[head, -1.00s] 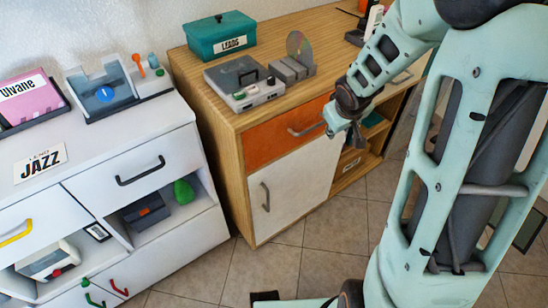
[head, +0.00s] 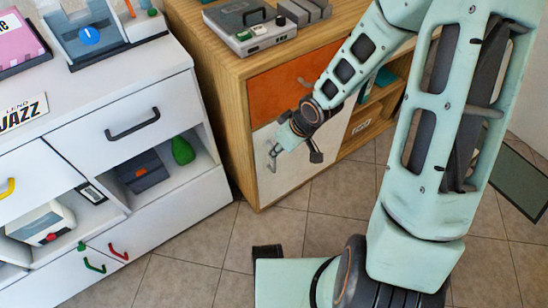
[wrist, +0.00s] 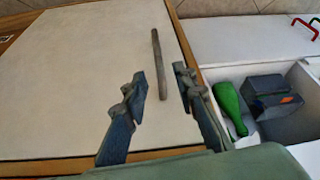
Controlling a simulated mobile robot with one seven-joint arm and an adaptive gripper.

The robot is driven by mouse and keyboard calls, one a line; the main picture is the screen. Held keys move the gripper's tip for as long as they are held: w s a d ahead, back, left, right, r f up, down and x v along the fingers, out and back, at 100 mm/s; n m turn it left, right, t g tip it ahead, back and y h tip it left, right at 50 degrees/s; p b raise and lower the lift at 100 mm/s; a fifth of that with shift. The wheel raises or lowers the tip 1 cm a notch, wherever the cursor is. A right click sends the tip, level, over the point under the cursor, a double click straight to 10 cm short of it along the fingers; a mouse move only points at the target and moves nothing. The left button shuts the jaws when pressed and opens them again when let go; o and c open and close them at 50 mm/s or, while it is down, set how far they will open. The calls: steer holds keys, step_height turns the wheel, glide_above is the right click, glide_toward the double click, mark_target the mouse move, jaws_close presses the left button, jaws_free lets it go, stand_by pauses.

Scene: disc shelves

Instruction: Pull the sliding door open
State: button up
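The white door (head: 300,172) is on the front of the wooden cabinet, below an orange drawer front; it fills much of the wrist view (wrist: 80,75). Its slim grey bar handle (wrist: 158,60) stands upright on the door in the wrist view. My gripper (wrist: 160,76) is open, with one finger on each side of the handle's line. The handle's lower end shows between the fingers, with gaps on both sides. In the head view my gripper (head: 284,146) is in front of the door's upper left part and partly covers the handle.
A white shelf unit (head: 165,65) with drawers stands left of the wooden cabinet (head: 228,125). Its open cubby holds a green bottle-like object (head: 182,150) and a dark box (head: 143,172). A grey device (head: 250,25) sits on the cabinet top. Tiled floor (head: 215,245) lies in front.

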steer(key=b+x, duration=0.2)
steer(key=x, duration=0.3)
steer(key=shift+w+a+f+b, duration=0.1)
steer(key=shift+f+b, duration=0.2)
jaws_close()
